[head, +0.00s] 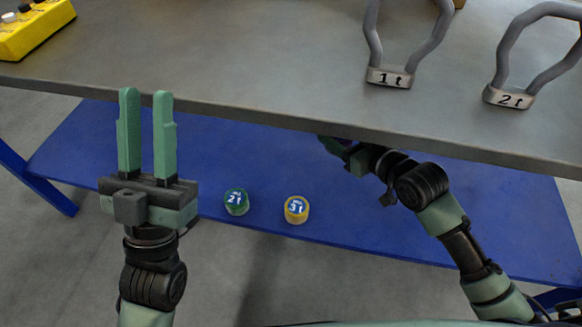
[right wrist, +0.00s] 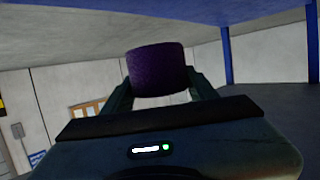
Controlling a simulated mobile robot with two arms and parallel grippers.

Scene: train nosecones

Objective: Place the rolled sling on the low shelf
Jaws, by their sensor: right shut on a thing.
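The rolled sling (right wrist: 158,72) is a purple roll, held between the two fingers of my right gripper (right wrist: 160,88) in the right wrist view. In the head view my right gripper (head: 328,145) reaches in under the table edge, and its tips and the sling are hidden there. The low shelf (head: 270,150) is the blue board beneath the table. I cannot tell how high the sling is above it. My left gripper (head: 146,98) is open and empty, pointing up in front of the shelf's left part.
A green roll marked 2t (head: 236,201) and a yellow roll marked 3t (head: 296,209) stand near the shelf's front edge. The grey tabletop (head: 250,60) overhangs the shelf. Shackles marked 1t (head: 390,78) and 2t (head: 510,97) stand on it. A blue leg (head: 40,180) is at left.

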